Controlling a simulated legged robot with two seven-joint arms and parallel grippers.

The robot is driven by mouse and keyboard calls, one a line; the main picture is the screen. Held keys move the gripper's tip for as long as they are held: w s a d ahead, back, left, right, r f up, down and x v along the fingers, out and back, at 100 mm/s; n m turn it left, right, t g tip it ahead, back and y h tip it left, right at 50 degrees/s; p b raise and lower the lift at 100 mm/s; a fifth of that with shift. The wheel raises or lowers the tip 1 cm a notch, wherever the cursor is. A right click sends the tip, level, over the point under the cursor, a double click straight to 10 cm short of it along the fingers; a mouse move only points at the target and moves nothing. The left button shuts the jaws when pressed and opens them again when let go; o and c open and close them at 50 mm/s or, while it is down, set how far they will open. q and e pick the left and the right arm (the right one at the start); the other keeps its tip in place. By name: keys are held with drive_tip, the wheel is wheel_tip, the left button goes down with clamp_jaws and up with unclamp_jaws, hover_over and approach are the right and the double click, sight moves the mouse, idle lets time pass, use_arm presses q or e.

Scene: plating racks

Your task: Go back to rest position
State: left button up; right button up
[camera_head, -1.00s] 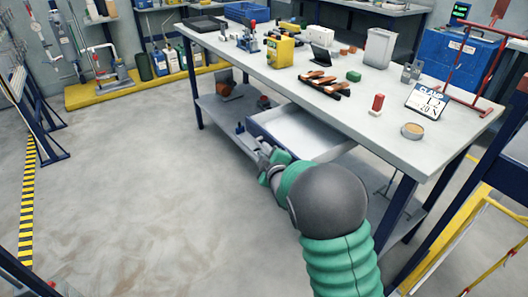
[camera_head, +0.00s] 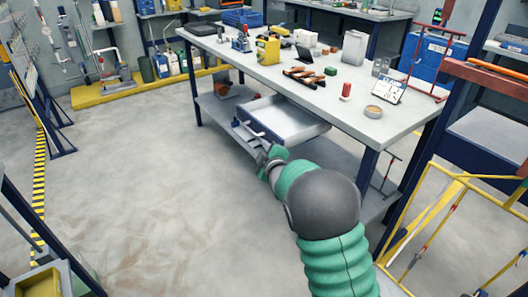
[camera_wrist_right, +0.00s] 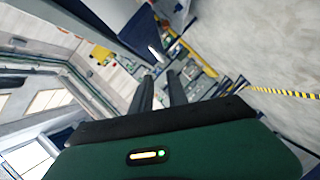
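My right gripper (camera_head: 260,147) is in front of the pulled-out drawer (camera_head: 290,117) of the workbench. In the head view its fingers are small and close to the drawer's front handle (camera_head: 262,130), so I cannot tell whether they touch it. In the right wrist view the two dark fingers (camera_wrist_right: 160,80) stand apart with a gap between them and nothing held. The green-sleeved right arm reaches forward from the lower right. My left gripper is not in view.
The workbench (camera_head: 330,100) carries several tools, a yellow box (camera_head: 268,49) and a white bin (camera_head: 353,48). A yellow frame (camera_head: 440,215) and a dark blue rack stand close on the right. A yellow tray (camera_head: 38,284) is at lower left. The floor (camera_head: 150,190) left of the arm is clear.

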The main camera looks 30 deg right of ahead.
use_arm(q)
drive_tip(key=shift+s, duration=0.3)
use_arm(e)
drive_tip(key=shift+s+f, duration=0.15)
drive_tip(key=shift+s, duration=0.1)
